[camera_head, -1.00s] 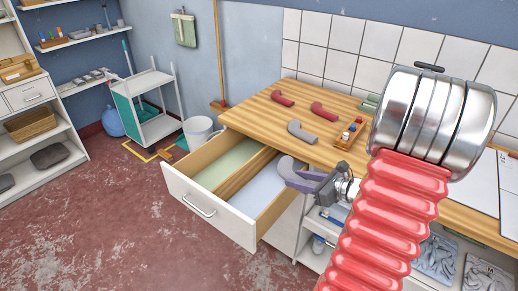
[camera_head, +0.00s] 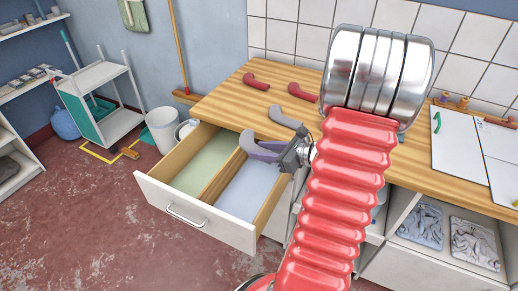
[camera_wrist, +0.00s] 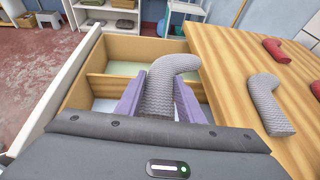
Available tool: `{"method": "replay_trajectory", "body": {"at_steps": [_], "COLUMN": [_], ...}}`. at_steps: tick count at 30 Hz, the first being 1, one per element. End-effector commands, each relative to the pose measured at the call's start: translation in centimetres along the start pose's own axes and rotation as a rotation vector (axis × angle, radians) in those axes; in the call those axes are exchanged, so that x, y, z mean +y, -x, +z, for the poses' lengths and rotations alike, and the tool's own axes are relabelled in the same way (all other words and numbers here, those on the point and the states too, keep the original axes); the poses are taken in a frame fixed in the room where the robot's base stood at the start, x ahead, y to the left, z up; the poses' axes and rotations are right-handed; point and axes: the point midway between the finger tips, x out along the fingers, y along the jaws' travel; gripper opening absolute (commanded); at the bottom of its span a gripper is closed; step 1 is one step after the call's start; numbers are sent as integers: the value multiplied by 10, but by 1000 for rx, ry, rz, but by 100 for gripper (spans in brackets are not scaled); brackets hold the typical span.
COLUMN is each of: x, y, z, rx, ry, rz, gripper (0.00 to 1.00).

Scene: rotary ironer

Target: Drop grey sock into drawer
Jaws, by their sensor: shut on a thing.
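My gripper (camera_head: 264,153) is shut on a grey sock (camera_head: 252,142), with purple fingers on both sides of it; the sock also shows in the wrist view (camera_wrist: 160,88). The sock's bent end points up and to the right there. The drawer (camera_head: 190,208) is pulled open and split by a wooden divider into a green-lined compartment (camera_head: 204,160) and a pale blue-lined one (camera_head: 245,193). My gripper holds the sock over the blue-lined side, near the counter edge. The exact height above the drawer is hard to tell.
A second grey sock (camera_head: 287,120) and two red socks (camera_head: 256,81) (camera_head: 302,92) lie on the wooden counter (camera_head: 225,98) beside the drawer. A white bucket (camera_head: 161,128) and a trolley (camera_head: 100,95) stand beyond the drawer.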

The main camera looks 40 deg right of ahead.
Motion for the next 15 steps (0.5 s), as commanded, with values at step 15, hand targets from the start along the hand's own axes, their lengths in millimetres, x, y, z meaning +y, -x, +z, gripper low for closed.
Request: {"method": "replay_trajectory", "body": {"at_steps": [15], "x": [-1], "y": [-5], "z": [-16], "rx": [0], "ry": [-4], "rz": [-3], "gripper": [14]}}
